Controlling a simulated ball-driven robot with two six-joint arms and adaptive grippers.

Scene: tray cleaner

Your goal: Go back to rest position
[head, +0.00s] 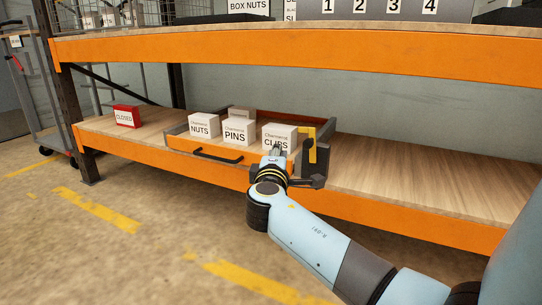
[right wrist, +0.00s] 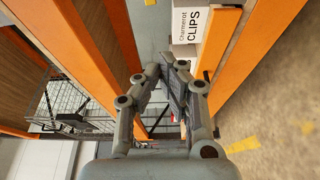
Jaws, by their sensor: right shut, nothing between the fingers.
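My right arm comes in from the right in the head view. Its gripper (head: 277,153) is in front of the right part of an orange-fronted tray (head: 180,144) on the lower shelf, overlapping the CLIPS box (head: 280,134). In the right wrist view the right gripper's fingers (right wrist: 165,72) are shut and empty, with the CLIPS box (right wrist: 189,24) beyond them to the right. I cannot tell whether the gripper touches the tray. My left gripper is not in view.
The tray holds a NUTS box (head: 203,126), a PINS box (head: 237,132) and another box behind. It has a black handle (head: 218,156) and a yellow bracket (head: 311,145). A red CLOSED box (head: 126,116) stands left. The lower shelf's right side (head: 420,184) is clear.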

